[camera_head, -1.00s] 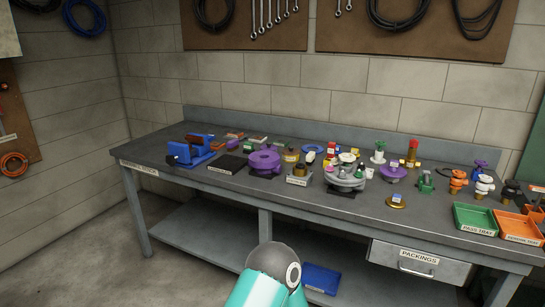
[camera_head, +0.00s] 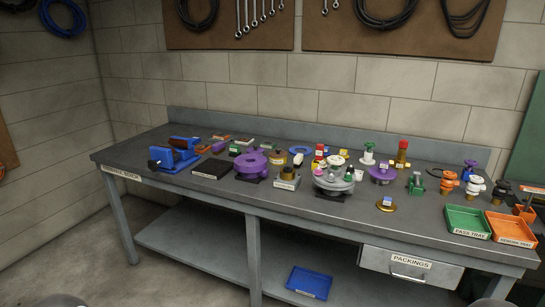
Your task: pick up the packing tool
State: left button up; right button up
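I cannot pick out the packing tool for certain among the small items on the workbench (camera_head: 330,215). A drawer (camera_head: 408,265) under the bench top is labelled "PACKINGS" and is closed. Neither of my grippers shows; only small rounded grey parts, apparently of my arms, show at the bottom edge.
A blue vise (camera_head: 176,155) stands at the bench's left end. Purple (camera_head: 251,163) and grey (camera_head: 334,180) valve parts crowd the middle. A green tray (camera_head: 467,221) and an orange tray (camera_head: 509,228) sit at the right. A blue tray (camera_head: 309,282) lies on the lower shelf.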

aim_at(319, 151)
jog(key=u, duration=0.25)
jog(key=k, duration=0.5)
jog(key=u, duration=0.4)
jog(key=i, duration=1.6)
jog(key=z, duration=0.5)
